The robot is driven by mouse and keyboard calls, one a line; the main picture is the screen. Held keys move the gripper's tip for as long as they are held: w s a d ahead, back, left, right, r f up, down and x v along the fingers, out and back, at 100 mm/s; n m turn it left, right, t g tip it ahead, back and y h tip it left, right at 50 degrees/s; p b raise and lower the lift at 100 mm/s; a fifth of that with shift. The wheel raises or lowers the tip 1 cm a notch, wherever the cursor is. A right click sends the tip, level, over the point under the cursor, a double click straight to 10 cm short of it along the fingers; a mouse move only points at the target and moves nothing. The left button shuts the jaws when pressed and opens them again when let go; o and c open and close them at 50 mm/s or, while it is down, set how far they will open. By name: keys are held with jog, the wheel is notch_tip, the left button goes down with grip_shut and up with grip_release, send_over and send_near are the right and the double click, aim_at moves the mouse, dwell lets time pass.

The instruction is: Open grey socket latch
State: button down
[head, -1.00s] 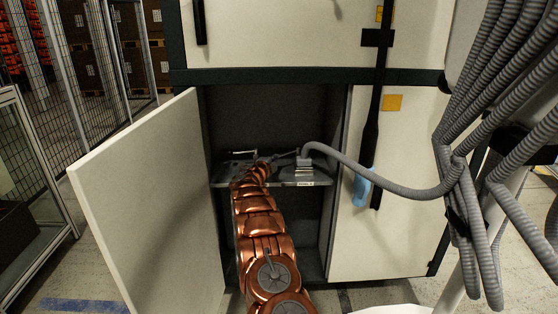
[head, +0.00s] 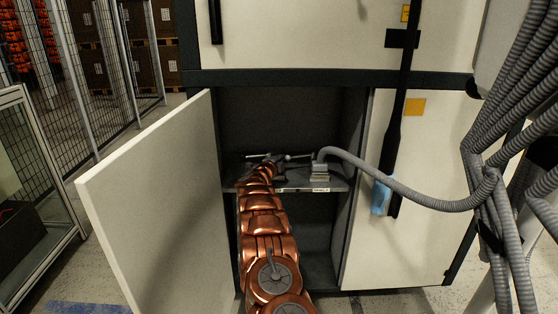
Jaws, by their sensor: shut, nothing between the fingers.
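The grey socket (head: 319,171) sits at the right part of the shelf (head: 338,186) inside the open cabinet. A thick grey ribbed hose (head: 410,200) runs into it from the right. The socket's latch is too small to make out clearly. My copper-coloured arm reaches into the cabinet from below, and my gripper (head: 272,160) is at its far end, just left of the socket, over the shelf. It is shut and appears empty. A thin light rod or lever with a ball end (head: 290,157) shows between my gripper and the socket; I cannot tell whether they touch.
The cabinet's left door (head: 150,200) stands wide open beside my arm. A bundle of ribbed hoses (head: 500,130) hangs at the far right. The lower compartment looks empty.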

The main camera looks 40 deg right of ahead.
jog(key=shift+s+d, duration=0.25)
jog(key=shift+d, duration=0.15)
jog(key=shift+s+b, duration=0.2)
jog(key=shift+b, duration=0.3)
jog(key=shift+s+a+b, duration=0.1)
jog(key=shift+a+b, duration=0.1)
jog(key=shift+b, duration=0.15)
jog(key=b+v, duration=0.2)
jog(key=shift+s+b, duration=0.15)
jog(key=shift+b, duration=0.2)
jog(key=shift+s+a+b, duration=0.3)
jog(key=shift+a+b, duration=0.2)
jog(key=shift+b, duration=0.1)
jog(key=a+r, duration=0.1)
jog(key=a, duration=0.9)
jog(key=shift+r+b, duration=0.35)
jog(key=shift+r, duration=0.05)
jog(key=shift+a, duration=0.1)
